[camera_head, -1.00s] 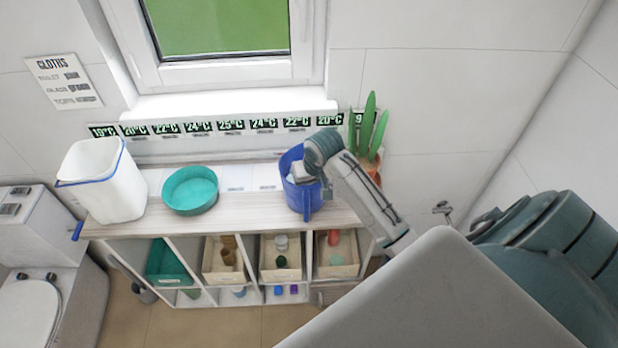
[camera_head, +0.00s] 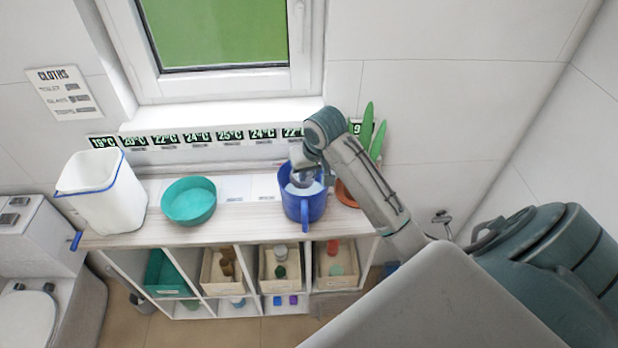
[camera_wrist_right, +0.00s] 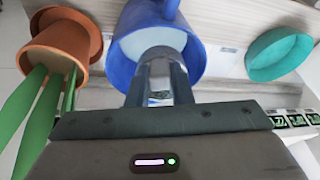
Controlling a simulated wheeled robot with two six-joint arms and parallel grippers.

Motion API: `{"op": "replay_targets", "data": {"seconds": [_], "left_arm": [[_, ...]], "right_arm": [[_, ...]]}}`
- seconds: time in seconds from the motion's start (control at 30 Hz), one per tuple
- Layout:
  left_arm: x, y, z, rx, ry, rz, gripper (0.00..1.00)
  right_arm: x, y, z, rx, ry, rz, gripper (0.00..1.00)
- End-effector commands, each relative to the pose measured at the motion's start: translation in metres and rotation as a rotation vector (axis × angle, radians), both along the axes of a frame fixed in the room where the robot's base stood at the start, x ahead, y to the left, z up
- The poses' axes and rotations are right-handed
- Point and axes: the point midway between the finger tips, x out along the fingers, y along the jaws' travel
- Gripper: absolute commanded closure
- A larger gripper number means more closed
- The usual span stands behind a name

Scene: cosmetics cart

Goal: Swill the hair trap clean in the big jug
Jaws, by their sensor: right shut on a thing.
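The big blue jug (camera_head: 304,208) stands upright on the right part of the shelf top, with pale liquid inside. It also shows in the wrist view (camera_wrist_right: 126,62). My right gripper (camera_head: 303,178) points down at the jug's mouth, its fingers at or just above the rim. In the wrist view the right gripper (camera_wrist_right: 160,80) is shut on a small pale grey piece, which appears to be the hair trap (camera_wrist_right: 159,70). Most of the trap is hidden by the fingers, so I cannot tell whether it touches the liquid. My left gripper is not in view.
A teal basin (camera_head: 189,203) and a white bin (camera_head: 105,200) with a blue rim stand left of the jug. A terracotta pot (camera_wrist_right: 62,48) with green leaves stands close beside the jug. The window wall is behind; trays fill the shelves below.

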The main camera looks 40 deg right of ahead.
Motion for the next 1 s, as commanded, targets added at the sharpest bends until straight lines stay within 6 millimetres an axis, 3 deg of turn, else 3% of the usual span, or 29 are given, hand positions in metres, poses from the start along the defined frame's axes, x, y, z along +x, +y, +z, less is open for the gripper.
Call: {"op": "replay_targets", "data": {"seconds": [0.5, 1.0], "left_arm": [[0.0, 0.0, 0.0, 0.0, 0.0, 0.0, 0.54], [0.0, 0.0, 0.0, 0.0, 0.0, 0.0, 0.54]], "right_arm": [[0.0, -0.001, 0.041, -0.001, -0.002, 0.0, 0.99], [0.0, 0.0, 0.044, -0.001, 0.0, 0.0, 0.99]]}}
